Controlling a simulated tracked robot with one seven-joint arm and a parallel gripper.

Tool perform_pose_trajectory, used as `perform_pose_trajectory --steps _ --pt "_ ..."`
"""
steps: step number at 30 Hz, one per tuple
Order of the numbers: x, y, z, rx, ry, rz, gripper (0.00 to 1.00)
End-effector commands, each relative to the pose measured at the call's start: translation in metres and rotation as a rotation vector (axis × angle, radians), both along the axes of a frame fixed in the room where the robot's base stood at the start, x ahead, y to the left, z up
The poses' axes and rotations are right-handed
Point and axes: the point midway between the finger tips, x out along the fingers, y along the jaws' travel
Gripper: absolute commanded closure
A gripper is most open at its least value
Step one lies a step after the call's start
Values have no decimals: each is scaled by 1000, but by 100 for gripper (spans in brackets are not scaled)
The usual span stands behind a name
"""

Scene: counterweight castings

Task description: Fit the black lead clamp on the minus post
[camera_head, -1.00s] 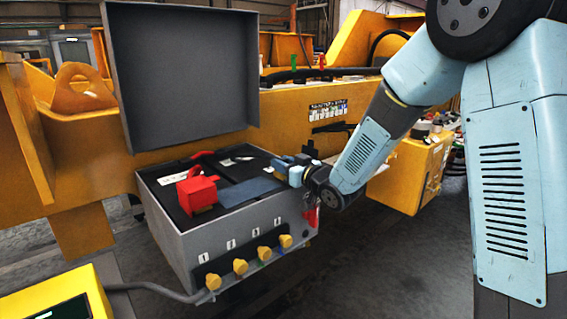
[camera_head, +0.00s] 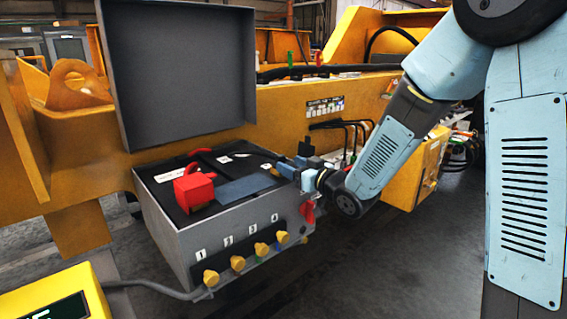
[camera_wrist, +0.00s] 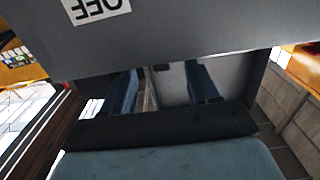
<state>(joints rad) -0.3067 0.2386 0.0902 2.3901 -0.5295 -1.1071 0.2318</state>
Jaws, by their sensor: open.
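The open grey battery box (camera_head: 240,226) stands in the middle of the head view. A red clamp or cover (camera_head: 194,191) sits at the left of its dark top. A blue-grey block (camera_head: 247,188) lies beside it. My gripper (camera_head: 287,168) is at the box's right rim, with its fingers over the right end. In the wrist view my gripper (camera_wrist: 163,88) shows two blue fingers spread apart, with nothing seen between them. I cannot single out the black lead clamp or the minus post; the gripper and dark box top obscure that corner.
The raised lid (camera_head: 180,75) stands behind the box. Yellow knobs (camera_head: 237,263) line its front, and a red handle (camera_head: 307,212) is on its right side. A grey panel (camera_wrist: 190,40) with an inverted OFF label (camera_wrist: 96,9) crosses the wrist view. A yellow beam lies behind.

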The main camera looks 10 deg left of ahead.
Motion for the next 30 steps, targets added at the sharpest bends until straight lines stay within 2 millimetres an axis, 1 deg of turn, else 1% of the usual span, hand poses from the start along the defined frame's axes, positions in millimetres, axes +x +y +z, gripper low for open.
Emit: perform_pose_trajectory --steps 1,6,12,18,30 --pt "-7 -9 1 -1 -1 -2 40" --pt "-28 -34 0 -1 1 -2 40" --pt "-46 -55 0 0 0 -2 40" --pt "-53 -63 0 0 0 0 40" --pt "-53 -65 0 -7 1 -8 40"
